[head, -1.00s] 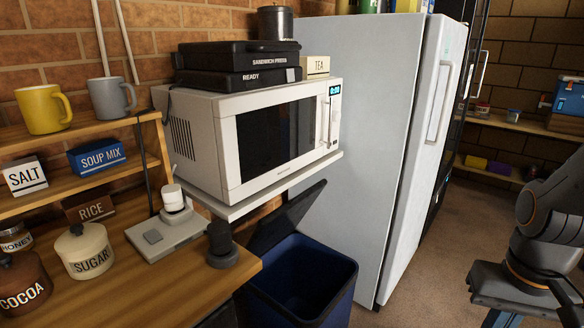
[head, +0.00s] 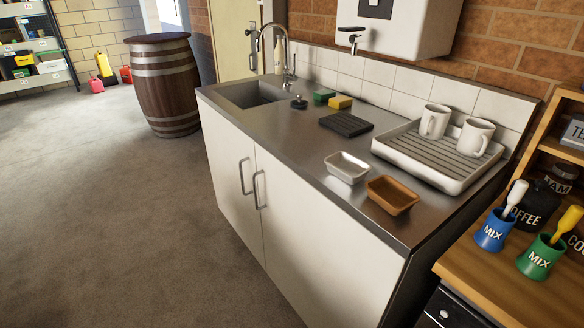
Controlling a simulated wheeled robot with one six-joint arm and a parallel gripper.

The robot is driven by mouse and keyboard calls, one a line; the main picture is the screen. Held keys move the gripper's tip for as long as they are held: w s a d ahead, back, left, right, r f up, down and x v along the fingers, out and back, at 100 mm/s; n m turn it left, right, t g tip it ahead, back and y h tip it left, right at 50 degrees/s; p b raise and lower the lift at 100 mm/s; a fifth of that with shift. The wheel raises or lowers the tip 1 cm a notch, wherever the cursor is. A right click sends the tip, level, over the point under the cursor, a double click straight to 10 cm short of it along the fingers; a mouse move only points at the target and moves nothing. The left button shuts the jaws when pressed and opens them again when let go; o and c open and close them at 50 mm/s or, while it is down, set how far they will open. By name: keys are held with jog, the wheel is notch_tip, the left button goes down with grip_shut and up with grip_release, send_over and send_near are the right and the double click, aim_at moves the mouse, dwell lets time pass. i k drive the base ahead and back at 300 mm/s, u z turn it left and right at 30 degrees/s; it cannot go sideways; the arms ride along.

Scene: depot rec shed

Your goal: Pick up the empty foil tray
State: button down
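A silver foil tray (head: 346,168) sits upright on the steel counter (head: 296,189), near its front edge. Its inside looks empty. A brown tray (head: 393,195) of similar shape stands just to its right, close but seemingly apart; its inside also looks empty. My gripper is not in view.
A white drying rack (head: 412,168) with two mugs (head: 435,122) stands behind the trays. A black ribbed mat (head: 346,124), a sponge (head: 339,102) and the sink (head: 250,95) lie further left. A barrel (head: 164,85) stands beyond the counter. The floor (head: 120,210) in front is clear.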

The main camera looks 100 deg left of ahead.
aim_at(350, 169)
jog(key=u, duration=3.05)
jog(key=k, duration=1.25)
jog(key=u, duration=0.8)
jog(key=i, duration=1.3)
jog(key=z, duration=0.5)
jog(key=i, duration=0.55)
jog(key=z, duration=0.7)
